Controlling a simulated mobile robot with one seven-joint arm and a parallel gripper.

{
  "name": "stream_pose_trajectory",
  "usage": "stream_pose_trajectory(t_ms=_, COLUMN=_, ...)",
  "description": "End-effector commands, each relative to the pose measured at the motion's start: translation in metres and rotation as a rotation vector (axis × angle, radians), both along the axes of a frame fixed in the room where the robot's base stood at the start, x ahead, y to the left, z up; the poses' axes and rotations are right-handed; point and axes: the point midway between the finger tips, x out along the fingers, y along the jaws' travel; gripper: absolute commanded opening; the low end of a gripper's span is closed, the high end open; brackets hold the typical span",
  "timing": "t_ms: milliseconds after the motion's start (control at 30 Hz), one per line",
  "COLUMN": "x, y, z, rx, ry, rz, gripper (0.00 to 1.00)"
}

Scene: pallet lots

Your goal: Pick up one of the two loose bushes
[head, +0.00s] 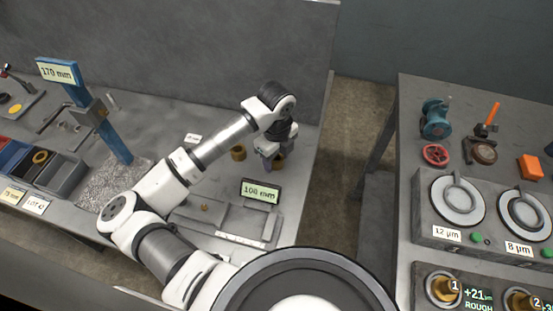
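A brass-coloured bush (238,153) stands on the grey bench, just left of my gripper. My gripper (271,164) points down, low over the bench near its right end. A second brass-coloured shape (280,158) shows beside the fingers and is mostly hidden by them; it looks like the other loose bush. I cannot tell whether the fingers are around it, touching it or only in front of it. The finger gap is too small and dark to read.
A 108 mm display (261,192) stands on a fixture in front of the gripper. A blue column with a 179 mm display (59,72) and trays (65,178) are at left. A gap separates this bench from the right bench, which holds gauges and a blue vise-like device (436,118).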

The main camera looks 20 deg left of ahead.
Motion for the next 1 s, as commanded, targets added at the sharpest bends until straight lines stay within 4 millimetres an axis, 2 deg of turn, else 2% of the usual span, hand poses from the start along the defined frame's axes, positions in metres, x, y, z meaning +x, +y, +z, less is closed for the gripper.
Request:
stream_pose_trajectory(t_ms=33, x=0.0, y=0.0, z=0.0, rx=0.0, ry=0.0, rz=0.0, gripper=0.44)
stream_pose_trajectory(t_ms=300, x=0.0, y=0.0, z=0.001, rx=0.001, ry=0.0, rz=0.0, gripper=0.1)
stream_pose_trajectory(t_ms=567, x=0.0, y=0.0, z=0.002, rx=0.0, ry=-0.001, rz=0.0, gripper=0.1)
stream_pose_trajectory(t_ms=733, x=0.001, y=0.001, z=0.012, rx=0.001, ry=-0.002, rz=0.0, gripper=0.1)
stream_pose_trajectory(t_ms=867, x=0.001, y=0.0, z=0.031, rx=0.005, ry=-0.004, rz=-0.002, gripper=0.1)
stream_pose_trajectory(t_ms=1000, x=0.001, y=0.001, z=0.065, rx=0.006, ry=-0.006, rz=-0.001, gripper=0.1)
